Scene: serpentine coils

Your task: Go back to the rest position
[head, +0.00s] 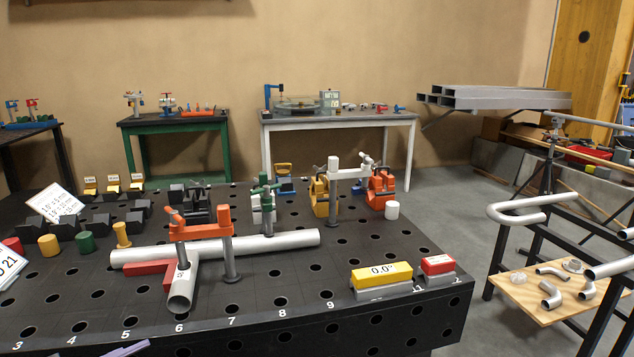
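Neither of my grippers shows in the head view, and no arm of mine can be made out. The black welding table (290,300), with its grid of holes and numbered front edge, fills the lower left and middle. On it lies a light grey pipe (285,240) with a branch pipe (182,288) pointing to the front. An orange clamp (200,230) stands over the joint, and a red block (148,267) lies beside the branch.
A yellow angle block (382,275) and a red block (437,264) sit at the table's right front. Clamps (320,195) stand further back. A rack with a bent pipe (530,212) stands to the right. A lavender strip (128,349) shows at the bottom edge.

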